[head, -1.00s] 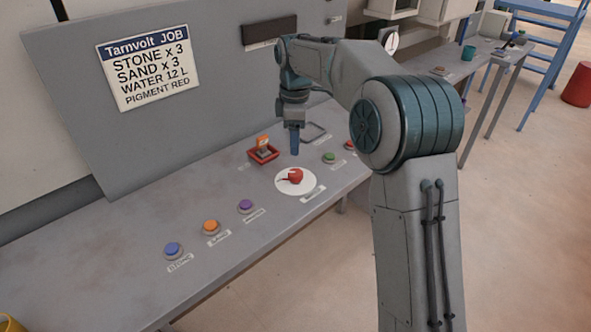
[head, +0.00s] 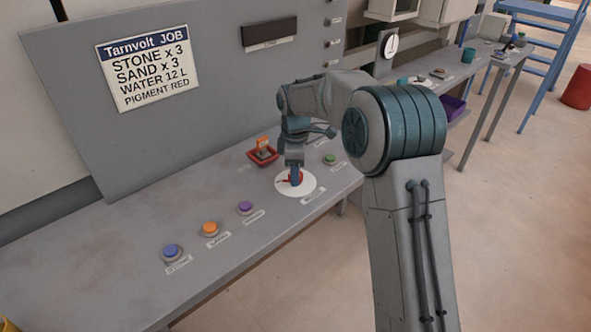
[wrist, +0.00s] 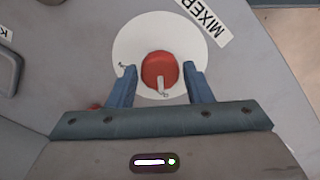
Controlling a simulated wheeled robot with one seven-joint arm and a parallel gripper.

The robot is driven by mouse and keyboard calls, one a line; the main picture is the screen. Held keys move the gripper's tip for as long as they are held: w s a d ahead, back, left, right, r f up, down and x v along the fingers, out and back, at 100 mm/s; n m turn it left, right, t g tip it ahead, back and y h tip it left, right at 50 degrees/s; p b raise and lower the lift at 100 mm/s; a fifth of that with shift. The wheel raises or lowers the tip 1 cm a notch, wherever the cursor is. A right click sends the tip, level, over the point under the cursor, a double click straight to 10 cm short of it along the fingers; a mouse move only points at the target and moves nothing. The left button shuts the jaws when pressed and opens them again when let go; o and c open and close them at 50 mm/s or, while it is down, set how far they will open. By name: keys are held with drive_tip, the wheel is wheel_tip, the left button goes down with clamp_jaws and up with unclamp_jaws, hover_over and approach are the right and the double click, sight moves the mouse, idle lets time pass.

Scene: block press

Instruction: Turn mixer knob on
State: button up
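The mixer knob is red with a pale pointer bar and sits on a white round plate (wrist: 128,48) beside a MIXER label (wrist: 203,15). In the wrist view the knob (wrist: 160,70) lies between my two blue fingertips, with a gap on each side. My gripper (wrist: 160,83) is open around it. In the head view my gripper (head: 295,178) points down at the white plate (head: 307,187) and hides most of the knob.
A red tray (head: 262,157) with an orange-topped item stands behind the knob. Purple (head: 245,207), orange (head: 210,228) and blue (head: 171,251) buttons lie to the left, a green button (head: 330,158) to the right. The job board (head: 147,65) is behind.

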drive_tip(key=c, duration=0.6)
drive_tip(key=shift+o, duration=0.2)
drive_tip(key=shift+m, duration=0.3)
drive_tip(key=m+p, duration=0.1)
drive_tip(key=m, duration=0.1)
drive_tip(key=shift+r+m, duration=0.1)
drive_tip(key=shift+m, duration=0.3)
drive_tip(key=m+p, duration=0.1)
drive_tip(key=m, duration=0.3)
drive_tip(key=m+p, duration=0.1)
drive_tip(key=m, duration=0.5)
drive_tip(key=shift+m, duration=2.2)
